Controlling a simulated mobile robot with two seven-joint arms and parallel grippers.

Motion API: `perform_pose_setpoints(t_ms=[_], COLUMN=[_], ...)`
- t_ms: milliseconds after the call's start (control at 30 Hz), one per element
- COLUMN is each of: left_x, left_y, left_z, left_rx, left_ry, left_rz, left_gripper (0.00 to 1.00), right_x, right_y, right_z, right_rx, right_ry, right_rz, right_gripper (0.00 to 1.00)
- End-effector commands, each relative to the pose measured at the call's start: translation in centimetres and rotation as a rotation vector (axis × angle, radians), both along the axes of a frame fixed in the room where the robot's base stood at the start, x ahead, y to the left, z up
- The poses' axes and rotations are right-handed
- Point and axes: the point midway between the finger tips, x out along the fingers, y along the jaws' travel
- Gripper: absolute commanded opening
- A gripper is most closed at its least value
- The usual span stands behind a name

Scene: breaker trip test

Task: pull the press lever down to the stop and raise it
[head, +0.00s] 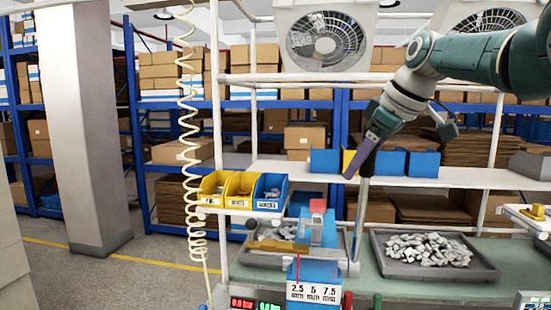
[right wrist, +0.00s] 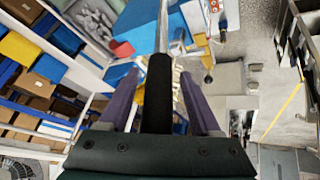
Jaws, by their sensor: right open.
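The press lever (head: 361,220) is an upright metal rod at the right side of the blue press (head: 313,271). In the right wrist view its black grip (right wrist: 158,95) stands between the two purple fingers, with a gap on each side. My right gripper (head: 356,165) is open at the top of the lever, around the grip and not closed on it. Its fingers also show in the right wrist view (right wrist: 157,80). The fingers hide most of the grip in the head view. My left gripper is not in view.
A grey tray (head: 480,272) of metal parts lies right of the lever on the green bench. Yellow and blue bins (head: 240,188) stand left of the press. A white shelf (head: 470,177) with blue bins runs behind the lever. A coiled cable (head: 190,130) hangs at left.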

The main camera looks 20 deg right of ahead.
Motion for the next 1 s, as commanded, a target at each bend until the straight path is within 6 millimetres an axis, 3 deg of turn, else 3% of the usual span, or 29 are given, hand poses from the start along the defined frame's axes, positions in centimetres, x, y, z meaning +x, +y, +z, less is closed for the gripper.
perform_pose_setpoints(t_ms=[567,833,1000], left_x=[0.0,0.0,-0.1], left_y=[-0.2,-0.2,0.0], left_z=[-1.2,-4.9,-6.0], left_rx=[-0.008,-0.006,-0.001], left_ry=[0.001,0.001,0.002], left_rz=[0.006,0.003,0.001], left_gripper=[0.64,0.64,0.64], right_x=[-0.9,-3.5,-5.0], right_y=[-0.3,-0.6,-0.7], right_z=[1.4,5.0,7.3], right_rx=[0.0,-0.001,0.0], right_ry=[-0.005,-0.01,-0.004], right_rz=[0.001,0.0,0.0], right_gripper=[0.64,0.64,0.64])
